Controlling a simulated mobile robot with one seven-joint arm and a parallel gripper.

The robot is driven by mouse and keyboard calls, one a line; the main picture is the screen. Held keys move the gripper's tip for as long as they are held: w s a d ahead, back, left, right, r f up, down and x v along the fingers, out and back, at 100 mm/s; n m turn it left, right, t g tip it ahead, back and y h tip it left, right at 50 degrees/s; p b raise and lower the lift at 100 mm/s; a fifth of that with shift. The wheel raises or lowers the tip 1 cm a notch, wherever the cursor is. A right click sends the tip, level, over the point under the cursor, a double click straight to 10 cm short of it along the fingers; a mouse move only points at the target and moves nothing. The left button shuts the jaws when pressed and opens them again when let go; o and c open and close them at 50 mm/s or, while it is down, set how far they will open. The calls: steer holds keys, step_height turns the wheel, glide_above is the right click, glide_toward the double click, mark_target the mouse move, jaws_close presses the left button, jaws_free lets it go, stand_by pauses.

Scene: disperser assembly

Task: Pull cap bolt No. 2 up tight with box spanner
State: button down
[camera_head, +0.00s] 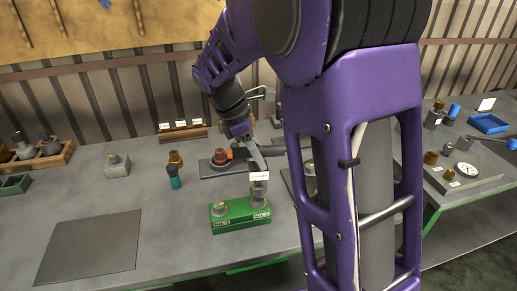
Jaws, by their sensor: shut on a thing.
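A green block (236,222) with small white labels on its front, too small to read, stands on the near part of the bench. A short grey metal part (220,208) stands on its left end. A taller grey cylinder (259,189) stands upright over its right end. My gripper (259,170) is directly above that cylinder, shut on its top end, which looks like the box spanner. A pale band shows at the grip. The cap bolt under the cylinder is hidden, and I cannot tell which bolt number it is.
A dark teal bottle (175,178) and a brass part (176,159) stand left of the block. A dark plate with a copper-coloured part (219,156) lies behind it. A grey mat (90,246) lies at front left. My arm hides much of the right.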

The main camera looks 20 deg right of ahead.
steer(key=shift+n+t, duration=0.4)
steer(key=shift+n, duration=0.5)
steer(key=n, duration=0.1)
steer(key=n+t+b, duration=0.1)
steer(key=n, duration=0.1)
steer(key=shift+f, duration=0.3)
steer(key=shift+r+n+t+p, duration=0.4)
steer(key=shift+n+p, duration=0.1)
steer(key=shift+n, duration=0.2)
steer(key=shift+f+n+t+y, duration=0.1)
steer(key=shift+n+t+y, duration=0.2)
steer(key=shift+n, duration=0.5)
steer(key=shift+f+n, duration=0.25)
steer(key=shift+n, duration=0.35)
steer(key=n+t+y, duration=0.1)
steer(key=n, duration=0.2)
steer(key=shift+w+f, duration=0.1)
steer(key=n+y, duration=0.1)
steer(key=n, duration=0.1)
steer(key=n+t+y, duration=0.1)
steer(key=n, duration=0.2)
steer(key=shift+f, duration=0.2)
steer(key=shift+n, duration=0.3)
